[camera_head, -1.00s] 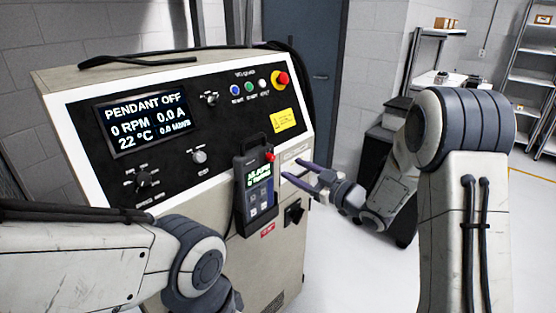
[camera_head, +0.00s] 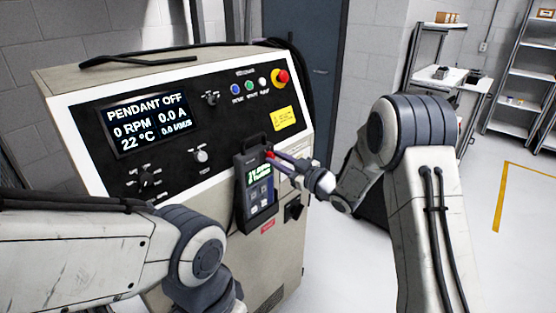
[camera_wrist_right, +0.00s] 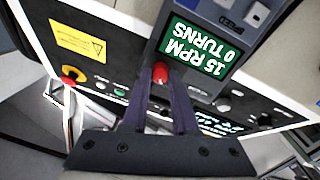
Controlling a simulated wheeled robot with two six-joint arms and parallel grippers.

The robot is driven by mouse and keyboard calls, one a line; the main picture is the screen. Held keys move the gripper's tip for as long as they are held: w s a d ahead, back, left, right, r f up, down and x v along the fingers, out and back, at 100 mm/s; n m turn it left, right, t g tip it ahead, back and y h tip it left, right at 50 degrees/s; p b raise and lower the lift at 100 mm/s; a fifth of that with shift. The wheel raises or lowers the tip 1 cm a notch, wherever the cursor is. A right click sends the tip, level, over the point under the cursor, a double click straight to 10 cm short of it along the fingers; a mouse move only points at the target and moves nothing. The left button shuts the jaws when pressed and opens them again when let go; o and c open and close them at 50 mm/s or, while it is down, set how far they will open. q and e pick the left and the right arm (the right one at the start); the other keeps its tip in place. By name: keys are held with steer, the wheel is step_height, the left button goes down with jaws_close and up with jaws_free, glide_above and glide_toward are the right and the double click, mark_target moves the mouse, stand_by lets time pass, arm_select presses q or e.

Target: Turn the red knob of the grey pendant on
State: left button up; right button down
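The grey pendant (camera_head: 254,192) hangs on the front of the machine cabinet, its small screen lit. Its red knob (camera_head: 269,154) is at its upper right corner. In the right wrist view the red knob (camera_wrist_right: 160,73) lies between the fingertips, and the pendant screen (camera_wrist_right: 212,50) reads 15 RPM and 0 TURNS. My right gripper (camera_head: 279,160) is at the knob, its fingers apart on both sides of it; I cannot tell whether they touch it. The cabinet display (camera_head: 148,122) reads PENDANT OFF, 0 RPM. My left gripper is out of view; only its arm shows.
The cabinet panel carries a red emergency button (camera_head: 281,77), a yellow warning label (camera_head: 283,118) and several small knobs and buttons. A black switch (camera_head: 295,208) sits below right of the pendant. Shelves (camera_head: 515,85) stand at the far right. The floor on the right is clear.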

stand_by(0.3)
steer(key=m+p, duration=0.1)
steer(key=m, duration=0.4)
steer(key=shift+r+m+p, duration=0.15)
steer(key=shift+m+p, duration=0.15)
steer(key=shift+p, duration=0.05)
steer(key=m+p, duration=0.1)
steer(key=m, duration=0.1)
steer(key=shift+w+d+m, duration=0.1)
steer(key=shift+m, duration=0.2)
steer(key=shift+m+g+p, duration=0.3)
steer(key=shift+m+p, duration=0.5)
steer(key=shift+m, duration=1.1)
steer(key=c, duration=0.7)
jaws_free()
